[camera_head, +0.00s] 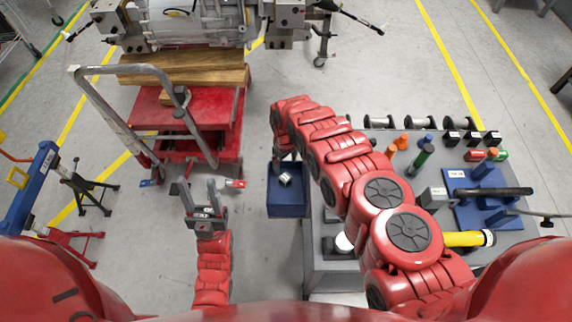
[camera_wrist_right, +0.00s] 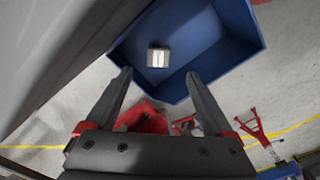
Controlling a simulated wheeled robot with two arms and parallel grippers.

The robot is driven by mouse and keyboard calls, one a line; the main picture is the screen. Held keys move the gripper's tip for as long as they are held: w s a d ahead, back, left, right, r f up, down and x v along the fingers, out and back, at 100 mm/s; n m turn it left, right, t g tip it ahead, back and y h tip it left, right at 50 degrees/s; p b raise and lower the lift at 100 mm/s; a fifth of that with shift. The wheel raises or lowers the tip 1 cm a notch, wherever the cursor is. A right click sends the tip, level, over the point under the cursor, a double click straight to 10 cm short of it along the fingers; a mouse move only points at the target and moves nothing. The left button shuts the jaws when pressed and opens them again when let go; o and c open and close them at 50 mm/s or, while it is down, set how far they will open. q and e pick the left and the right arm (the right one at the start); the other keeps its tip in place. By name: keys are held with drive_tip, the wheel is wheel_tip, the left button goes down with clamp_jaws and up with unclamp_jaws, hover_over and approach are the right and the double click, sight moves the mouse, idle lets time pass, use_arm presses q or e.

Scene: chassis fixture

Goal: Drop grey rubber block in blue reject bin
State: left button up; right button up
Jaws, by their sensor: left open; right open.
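The blue bin (camera_head: 287,211) stands beside the left side of the grey workbench. The grey block (camera_head: 285,180) shows inside the bin's outline, and in the right wrist view the block (camera_wrist_right: 158,58) lies against the blue interior of the bin (camera_wrist_right: 243,22). I cannot tell whether it touches the bin floor. My right gripper (camera_wrist_right: 158,74) is open, with its fingers apart and nothing between them. In the head view the right gripper (camera_head: 284,158) is over the bin's far part, partly hidden by its arm. My left gripper (camera_head: 198,186) is open and empty, left of the bin.
The workbench (camera_head: 325,275) holds a blue fixture (camera_head: 485,212), a yellow cylinder (camera_head: 466,239), coloured bottles and several black spools. A red lift cart (camera_head: 215,125) with a metal handle stands at the upper left.

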wheel_tip(320, 180, up, 15)
drive_tip(key=shift+r+p, duration=0.2)
drive_tip(key=shift+p, duration=0.1)
idle(1.0)
